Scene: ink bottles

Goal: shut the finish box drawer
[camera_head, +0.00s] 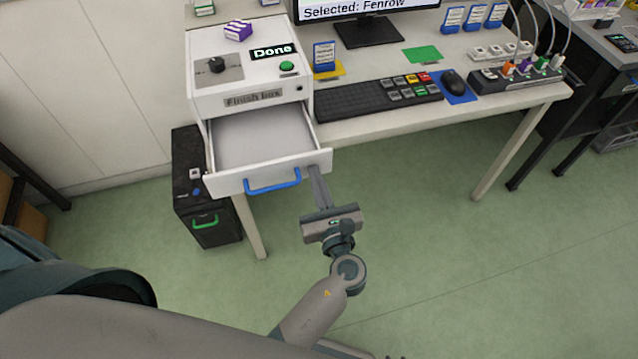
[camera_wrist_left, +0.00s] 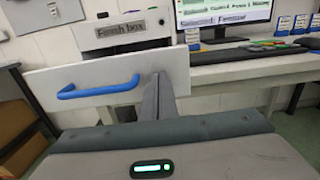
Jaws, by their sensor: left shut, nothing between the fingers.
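The finish box (camera_head: 248,98) is a white cabinet on the desk's left end, labelled "Finish box". Its drawer (camera_head: 262,133) is pulled out and looks empty. The drawer front carries a blue handle (camera_head: 272,183). My left gripper (camera_head: 316,172) is shut and empty, with its fingertips at the right end of the drawer front, right of the handle. In the left wrist view the shut fingers (camera_wrist_left: 157,98) overlap the right part of the drawer front (camera_wrist_left: 108,84). I cannot tell whether they touch it. My right gripper is not in view.
A black cabinet (camera_head: 205,232) with a green handle stands below the drawer at left. A keyboard (camera_head: 360,99), mouse (camera_head: 453,82) and monitor (camera_head: 368,30) stand on the desk right of the box. Floor (camera_head: 440,270) in front is clear.

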